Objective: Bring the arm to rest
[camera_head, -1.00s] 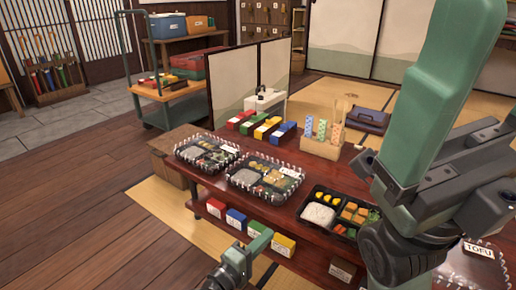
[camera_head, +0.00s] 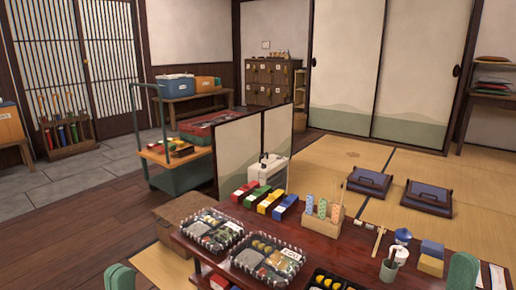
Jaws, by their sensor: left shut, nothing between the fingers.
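My left arm's green end, with the left gripper (camera_head: 120,279), shows at the bottom left edge of the head view, cut off by the frame. The gripper is shut and empty, in front of the wooden floor and apart from the table. A green part of my right arm shows at the lower right, over the table's near right area. The right gripper's fingers are not in view.
The dark red low table (camera_head: 340,245) bears lidded bento boxes (camera_head: 213,230), coloured boxes (camera_head: 264,201), a wooden holder (camera_head: 323,220), and a cup (camera_head: 388,270). A green cart (camera_head: 176,178) stands behind left. Tatami (camera_head: 400,160) with blue cushions (camera_head: 427,197) lies beyond.

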